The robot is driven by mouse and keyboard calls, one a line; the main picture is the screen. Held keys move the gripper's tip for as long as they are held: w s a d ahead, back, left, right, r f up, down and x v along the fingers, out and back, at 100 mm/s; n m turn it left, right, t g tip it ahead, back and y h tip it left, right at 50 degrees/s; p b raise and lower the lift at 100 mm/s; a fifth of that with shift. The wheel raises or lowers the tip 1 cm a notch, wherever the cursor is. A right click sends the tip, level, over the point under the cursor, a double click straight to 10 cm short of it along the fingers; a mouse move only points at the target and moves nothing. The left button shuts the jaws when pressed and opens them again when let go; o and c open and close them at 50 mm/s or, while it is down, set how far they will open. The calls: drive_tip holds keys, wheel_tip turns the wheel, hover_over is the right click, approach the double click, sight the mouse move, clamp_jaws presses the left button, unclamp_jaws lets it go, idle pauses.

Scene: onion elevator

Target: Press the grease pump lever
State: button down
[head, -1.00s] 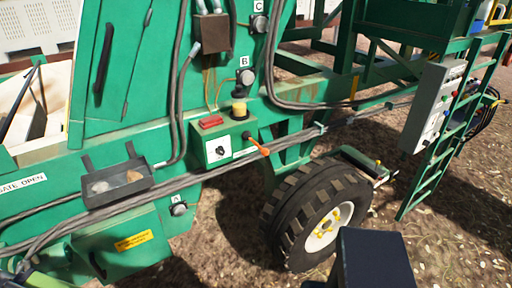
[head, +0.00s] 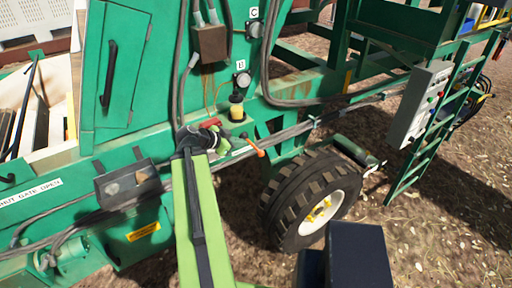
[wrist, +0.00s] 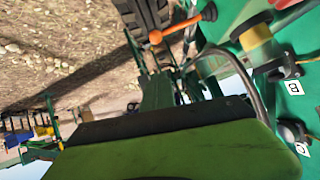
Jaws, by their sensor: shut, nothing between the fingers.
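The grease pump lever (head: 253,146) is an orange rod jutting out to the right of the green box on the machine's side. My gripper (head: 221,142) is shut and empty, in front of the box and left of the lever in the head view. It looks apart from the lever.
Dark hoses (head: 285,134) run along the machine beside the lever. A large tyre (head: 300,195) stands below it. A black tray (head: 128,184) hangs at the left. A grey control panel (head: 420,103) and a green ladder (head: 440,125) are at the right.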

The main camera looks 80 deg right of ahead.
sight(257, 150)
drive_tip(key=shift+f, duration=0.1)
drive_tip(key=s+d+f+b, duration=0.1)
drive_tip(key=d+f+b, duration=0.1)
drive_tip(key=f+b, duration=0.1)
drive_tip(key=s+d+f+b, duration=0.2)
drive_tip(key=d+f+b, duration=0.1)
drive_tip(key=s+d+f+b, duration=0.2)
drive_tip(key=f+b, duration=0.1)
drive_tip(key=shift+s+d+f, duration=0.1)
drive_tip(key=shift+d+f, duration=0.1)
